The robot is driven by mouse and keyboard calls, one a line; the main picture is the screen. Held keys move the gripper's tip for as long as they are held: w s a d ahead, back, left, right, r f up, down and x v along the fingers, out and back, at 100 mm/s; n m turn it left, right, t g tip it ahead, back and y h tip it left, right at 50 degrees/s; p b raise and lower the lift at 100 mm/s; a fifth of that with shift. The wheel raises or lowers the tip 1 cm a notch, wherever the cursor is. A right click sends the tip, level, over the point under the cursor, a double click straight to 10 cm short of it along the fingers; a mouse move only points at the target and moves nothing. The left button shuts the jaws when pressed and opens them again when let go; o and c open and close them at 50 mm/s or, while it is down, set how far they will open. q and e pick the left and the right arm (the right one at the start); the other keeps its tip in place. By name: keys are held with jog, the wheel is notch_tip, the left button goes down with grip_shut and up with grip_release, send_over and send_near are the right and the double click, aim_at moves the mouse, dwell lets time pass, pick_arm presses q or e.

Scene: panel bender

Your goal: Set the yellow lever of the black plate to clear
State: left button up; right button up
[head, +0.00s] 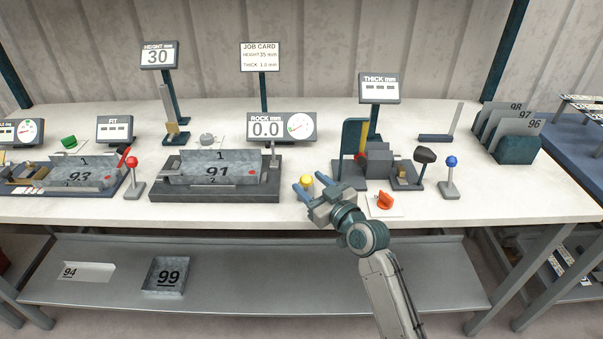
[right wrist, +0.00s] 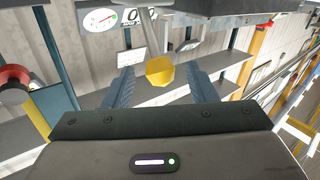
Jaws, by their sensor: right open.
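The plate bears a grey metal tray marked 91 (head: 192,170). My right gripper (head: 308,185) is open at the lever. The lever's stem and base are largely hidden by the gripper. My left gripper is not in view.
A red-knobbed lever (head: 132,163) stands left of the plate, a blue-knobbed lever (head: 451,162) at the right. An orange knob (head: 385,200) lies close right of my gripper. The ROCK display (head: 282,128) stands behind the plate.

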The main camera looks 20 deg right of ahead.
jog(key=shift+p+x, duration=0.35)
jog(key=shift+x, duration=1.85)
jog(key=shift+c, duration=0.4)
grip_shut()
